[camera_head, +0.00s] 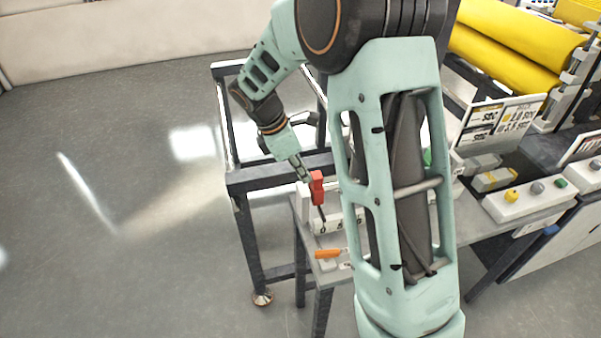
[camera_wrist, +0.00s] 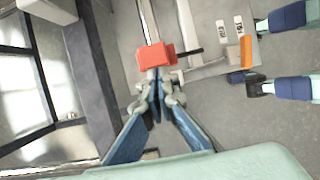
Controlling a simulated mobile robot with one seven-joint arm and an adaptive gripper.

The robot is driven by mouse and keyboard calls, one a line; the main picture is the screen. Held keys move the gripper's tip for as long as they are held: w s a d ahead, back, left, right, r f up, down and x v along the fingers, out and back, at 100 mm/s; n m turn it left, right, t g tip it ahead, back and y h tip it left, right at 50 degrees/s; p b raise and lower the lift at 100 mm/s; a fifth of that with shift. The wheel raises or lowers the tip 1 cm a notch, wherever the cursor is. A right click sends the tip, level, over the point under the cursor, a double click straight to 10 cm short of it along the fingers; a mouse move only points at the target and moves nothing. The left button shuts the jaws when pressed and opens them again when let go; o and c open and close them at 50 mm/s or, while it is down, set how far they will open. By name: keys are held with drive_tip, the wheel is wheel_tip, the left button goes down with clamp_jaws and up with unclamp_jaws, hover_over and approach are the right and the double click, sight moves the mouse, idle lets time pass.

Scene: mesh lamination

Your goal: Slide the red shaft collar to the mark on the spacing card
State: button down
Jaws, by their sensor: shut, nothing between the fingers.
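The red shaft collar (camera_head: 317,187) is a small red block with a thin dark handle pointing down toward the bench. It also shows in the wrist view (camera_wrist: 154,56), on a pale shaft or rail that runs away from my gripper. My gripper (camera_head: 305,176) is shut with nothing between its fingers. In the wrist view its fingertips (camera_wrist: 157,80) meet just at the near side of the collar; I cannot tell whether they touch it. The mark is not legible, and my arm covers part of this area.
A dark metal frame (camera_head: 262,177) stands at the left. A white button box (camera_head: 530,200), signs and yellow rolls (camera_head: 510,45) are at the right. Open floor lies left.

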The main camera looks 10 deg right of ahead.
drive_tip(key=d, duration=0.3)
drive_tip(key=d+p, duration=0.1)
drive_tip(key=d, duration=0.3)
drive_tip(key=d+p, duration=0.1)
drive_tip(key=d, duration=0.2)
drive_tip(key=shift+w+d, duration=0.4)
